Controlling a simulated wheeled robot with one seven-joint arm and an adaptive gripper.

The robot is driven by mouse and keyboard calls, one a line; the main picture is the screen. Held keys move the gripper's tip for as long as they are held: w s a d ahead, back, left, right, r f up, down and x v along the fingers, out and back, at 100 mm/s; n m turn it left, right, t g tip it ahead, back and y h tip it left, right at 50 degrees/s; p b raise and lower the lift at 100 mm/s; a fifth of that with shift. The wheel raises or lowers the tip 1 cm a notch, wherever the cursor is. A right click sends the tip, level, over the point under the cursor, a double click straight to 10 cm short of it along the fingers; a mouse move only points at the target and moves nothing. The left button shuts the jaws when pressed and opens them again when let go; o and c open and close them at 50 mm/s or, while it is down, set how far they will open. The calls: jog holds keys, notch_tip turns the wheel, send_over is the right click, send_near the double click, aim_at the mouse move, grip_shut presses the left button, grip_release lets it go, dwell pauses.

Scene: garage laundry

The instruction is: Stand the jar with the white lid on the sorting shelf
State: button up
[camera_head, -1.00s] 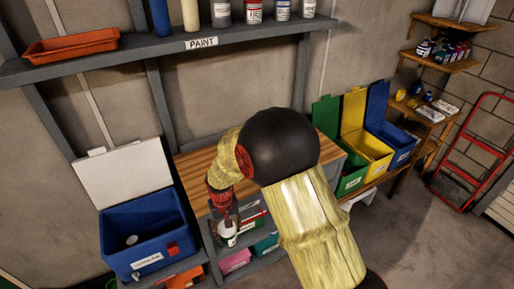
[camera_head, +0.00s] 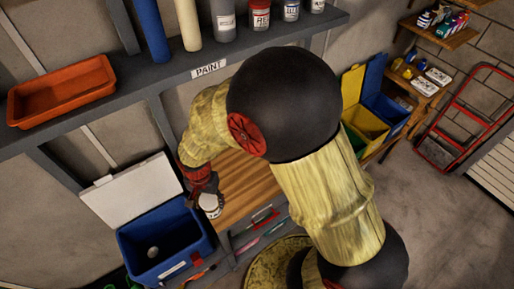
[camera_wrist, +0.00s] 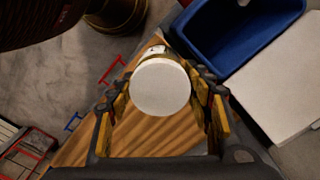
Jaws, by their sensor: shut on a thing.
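The jar's round white lid (camera_wrist: 160,87) faces the wrist camera. A little of the jar's labelled side (camera_wrist: 157,50) shows beyond the lid. My gripper (camera_head: 208,190) is shut on the jar (camera_head: 210,204), with a finger on either side in the wrist view. In the head view the jar is at the left front part of a wooden top (camera_head: 246,185). I cannot tell whether it touches the wood. No label reading "sorting" is legible, so I cannot tell which surface is the sorting shelf.
A blue bin (camera_head: 165,240) with its white lid raised stands left of the wooden top. A grey paint shelf (camera_head: 150,80) above holds an orange tray (camera_head: 62,92) and several cans. Yellow and blue bins (camera_head: 385,112) and a red hand truck (camera_head: 468,115) stand at right.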

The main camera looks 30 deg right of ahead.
jog(key=shift+w+d+f+p, duration=0.25)
jog(key=shift+w+d+f, duration=1.4)
jog(key=shift+f, duration=0.5)
jog(key=shift+w+d+f+p, duration=0.25)
jog(key=shift+w+d+f, duration=1.05)
jog(key=shift+w+f, duration=0.7)
jog(key=shift+w+d+f+p, duration=0.25)
jog(key=shift+w+d+f, duration=1.35)
jog(key=shift+f, duration=0.65)
jog(key=shift+a, duration=0.1)
jog(key=shift+w+f, duration=0.1)
jog(key=shift+f, duration=0.1)
jog(key=o, duration=1.1)
jog(key=shift+o, duration=0.8)
jog(key=shift+r, duration=0.15)
